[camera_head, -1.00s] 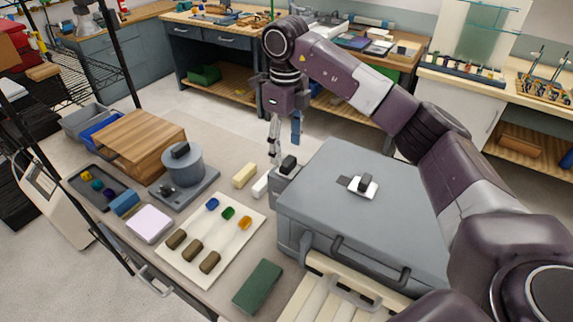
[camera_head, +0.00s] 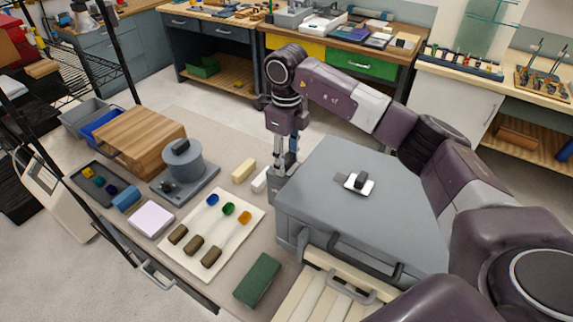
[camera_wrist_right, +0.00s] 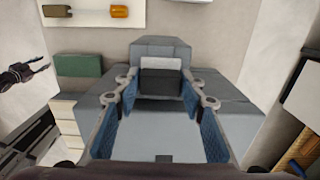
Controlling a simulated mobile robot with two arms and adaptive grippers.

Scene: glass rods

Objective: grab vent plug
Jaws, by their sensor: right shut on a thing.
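The vent plug is a dark block on the small grey box (camera_head: 281,187) at the left side of the large grey case (camera_head: 345,165). In the head view my right gripper (camera_head: 285,166) points down over this box, and its fingers mostly hide the plug. In the right wrist view the dark plug (camera_wrist_right: 160,84) with a pale top edge sits between the blue-padded fingers of the right gripper (camera_wrist_right: 162,92), which is shut on it. The plug still appears at the box. A dark forked shape at the wrist view's left edge may be my left gripper (camera_wrist_right: 26,74).
A second dark knob on a white plate (camera_head: 359,182) is on the case's lid. A white board (camera_head: 181,259) with coloured-tip rods, a green block (camera_head: 258,279), a yellow block (camera_head: 243,171) and a wooden box (camera_head: 125,140) stand around. Bare tabletop shows behind the yellow block.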

